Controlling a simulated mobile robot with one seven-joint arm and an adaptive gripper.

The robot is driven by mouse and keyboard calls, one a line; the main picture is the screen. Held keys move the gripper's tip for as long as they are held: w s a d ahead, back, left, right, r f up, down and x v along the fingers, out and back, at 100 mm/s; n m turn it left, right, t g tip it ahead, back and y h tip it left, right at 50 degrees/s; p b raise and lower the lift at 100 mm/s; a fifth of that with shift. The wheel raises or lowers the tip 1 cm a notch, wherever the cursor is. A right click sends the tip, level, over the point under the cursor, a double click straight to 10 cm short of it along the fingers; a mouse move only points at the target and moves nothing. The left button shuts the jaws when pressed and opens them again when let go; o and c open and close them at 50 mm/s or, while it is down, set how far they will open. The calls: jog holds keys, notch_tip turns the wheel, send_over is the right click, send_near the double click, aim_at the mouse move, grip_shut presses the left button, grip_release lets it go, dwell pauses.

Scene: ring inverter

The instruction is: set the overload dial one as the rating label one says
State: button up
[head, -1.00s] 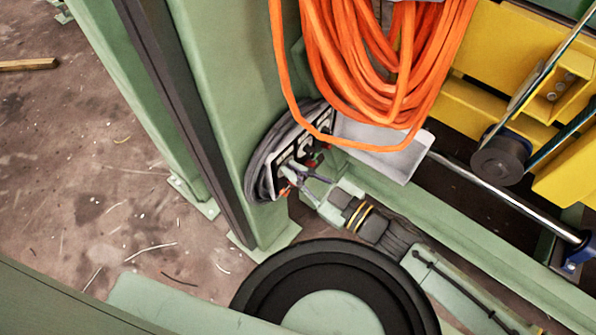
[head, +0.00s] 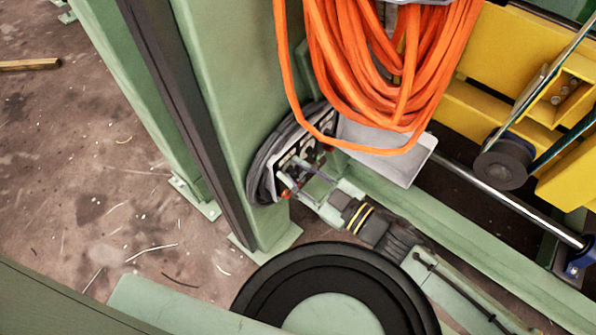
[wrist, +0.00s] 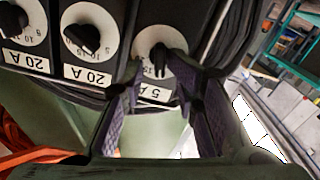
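In the wrist view a white dial with a black knob (wrist: 158,60) is in front of my gripper (wrist: 162,78). The label reading 5 A (wrist: 156,92) is beside this dial, partly covered by a finger. My two fingers are apart, one on each side of the knob and dial face. I cannot tell whether they touch the knob. Two more dials (wrist: 82,38) and (wrist: 14,20) are to the left, each with a label reading 20 A (wrist: 87,75). In the head view my gripper (head: 303,178) is at the dark dial panel (head: 268,165); the dials are too small to read there.
Orange cable coils (head: 385,70) hang just above the panel. A grey metal plate (head: 385,150) juts out right of it. A green post (head: 225,110) stands behind the panel. Yellow machinery (head: 470,115) and a steel rod (head: 510,200) are to the right.

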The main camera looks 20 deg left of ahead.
jog(key=v, duration=0.7)
jog(key=shift+d, duration=0.25)
